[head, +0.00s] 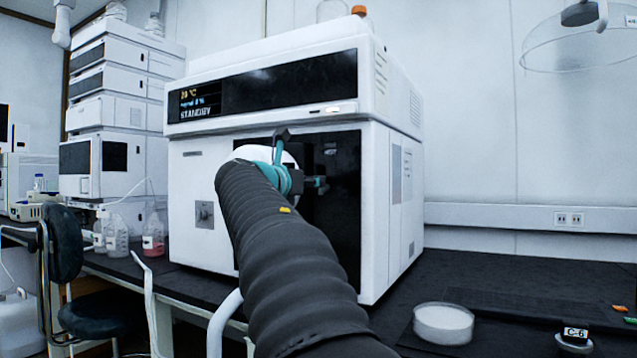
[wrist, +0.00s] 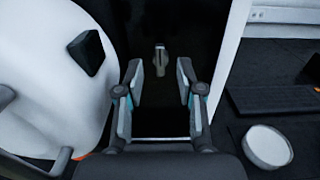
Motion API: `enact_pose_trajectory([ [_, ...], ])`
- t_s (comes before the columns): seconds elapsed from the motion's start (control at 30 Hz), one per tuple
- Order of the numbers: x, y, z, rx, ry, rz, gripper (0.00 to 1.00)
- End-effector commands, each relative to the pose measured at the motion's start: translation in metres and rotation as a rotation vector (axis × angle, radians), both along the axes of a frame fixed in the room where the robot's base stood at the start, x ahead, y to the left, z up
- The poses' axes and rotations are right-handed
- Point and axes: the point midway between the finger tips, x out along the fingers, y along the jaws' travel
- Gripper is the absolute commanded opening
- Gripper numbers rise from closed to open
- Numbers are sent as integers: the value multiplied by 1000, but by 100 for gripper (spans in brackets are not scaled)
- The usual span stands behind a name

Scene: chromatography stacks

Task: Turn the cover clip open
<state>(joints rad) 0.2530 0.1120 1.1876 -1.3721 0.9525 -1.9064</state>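The cover clip (wrist: 161,57) is a small pale metallic piece on the dark front panel (wrist: 199,40) of the white instrument. In the wrist view it stands upright, between and just beyond my fingertips, with dark space on both sides. My gripper (wrist: 159,68) is open and empty, with its two fingers spread either side of the clip's line; I see no contact. In the head view my gripper (head: 318,184) is in front of the dark panel (head: 340,225), partly hidden by my arm. A small grey piece (head: 330,148) above it may be the clip.
The white instrument (head: 385,215) stands on a black bench (head: 480,270). Bottles (head: 117,235) and a stacked unit (head: 113,120) stand at left.

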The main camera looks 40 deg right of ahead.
Motion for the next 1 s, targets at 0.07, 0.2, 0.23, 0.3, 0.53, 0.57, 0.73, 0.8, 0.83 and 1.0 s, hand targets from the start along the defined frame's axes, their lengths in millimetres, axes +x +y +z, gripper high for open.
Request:
enact_pose_trajectory([
  [0.07,6,-14,0,1,0,-2,38],
  [0.2,13,-31,0,1,0,-1,38],
  [0.23,14,-33,0,1,0,-1,38],
  [0.3,16,-39,0,1,-1,-1,38],
  [0.53,19,-44,0,0,0,2,38],
  [0.57,19,-44,0,0,0,2,38],
  [0.73,18,-44,0,0,-1,1,32],
  [0.8,18,-44,0,0,-1,1,15],
  [0.83,18,-44,0,0,-1,1,8],
  [1.0,18,-44,0,1,-1,1,0],
])
